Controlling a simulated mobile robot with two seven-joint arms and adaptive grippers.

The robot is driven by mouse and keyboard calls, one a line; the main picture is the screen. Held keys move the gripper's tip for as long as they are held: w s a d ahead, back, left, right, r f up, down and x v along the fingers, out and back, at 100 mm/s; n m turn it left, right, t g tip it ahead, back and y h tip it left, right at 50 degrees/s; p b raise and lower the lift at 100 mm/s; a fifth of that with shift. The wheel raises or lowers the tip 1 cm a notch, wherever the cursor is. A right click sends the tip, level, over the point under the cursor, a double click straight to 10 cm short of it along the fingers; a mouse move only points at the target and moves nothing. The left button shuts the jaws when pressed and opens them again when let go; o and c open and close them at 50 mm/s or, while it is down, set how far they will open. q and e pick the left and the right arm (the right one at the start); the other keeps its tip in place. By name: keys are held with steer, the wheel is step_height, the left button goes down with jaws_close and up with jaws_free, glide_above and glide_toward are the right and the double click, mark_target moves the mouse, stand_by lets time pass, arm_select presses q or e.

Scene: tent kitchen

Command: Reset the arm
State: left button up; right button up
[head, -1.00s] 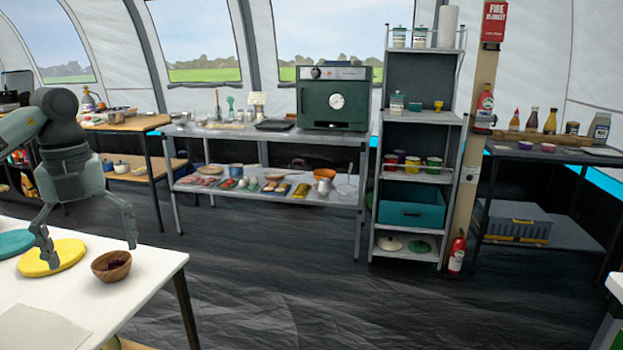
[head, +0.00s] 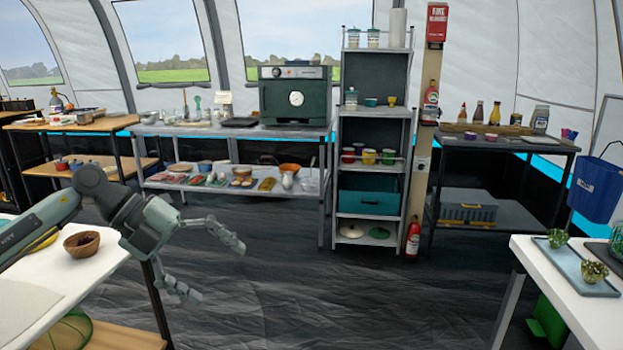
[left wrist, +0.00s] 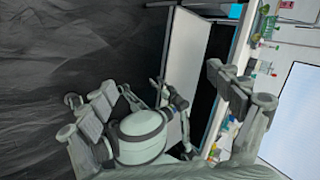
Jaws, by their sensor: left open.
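My left arm comes in from the left in the head view, and its left gripper (head: 212,266) is open with its two fingers spread apart. The gripper is empty and points right, over the dark floor beyond the right edge of the white table (head: 60,272). A brown wooden bowl (head: 82,244) with dark contents sits on that table, behind and left of the gripper, apart from it. In the left wrist view the spread fingers show at a steep tilt with nothing held between them. My right gripper does not show in the head view.
A grey shelf unit (head: 372,180) and a metal bench (head: 235,131) with an oven stand behind. The middle floor is clear.

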arm_select(q)
steer(key=w+d+r+n+t+h, duration=0.3)
steer(key=w+d+n+t+h, duration=0.3)
steer(key=d+t+h, duration=0.3)
steer(key=w+a+f+n+t+y, duration=0.4)
steer(key=a+f+n+t+y, duration=0.4)
steer(key=f+n+y, duration=0.6)
steer(key=s+a+f+n+g+y, duration=0.2)
steer(key=s+a+f+n+g, duration=0.15)
steer(key=f, duration=0.35)
steer(key=s+a+f+n+g+y, duration=0.2)
steer(key=s+a+f+n+y, duration=0.15)
steer(key=f, duration=0.35)
steer(key=s+f+n+g, duration=0.1)
steer(key=s+f+g, duration=0.4)
steer(key=s+f, duration=0.5)
steer(key=s+a+f+n+g, duration=0.1)
steer(key=s+f+n+g, duration=0.1)
steer(key=s+f+g, duration=0.3)
steer(key=s+f, duration=0.4)
steer(key=s, duration=0.7)
steer(key=shift+f, duration=0.4)
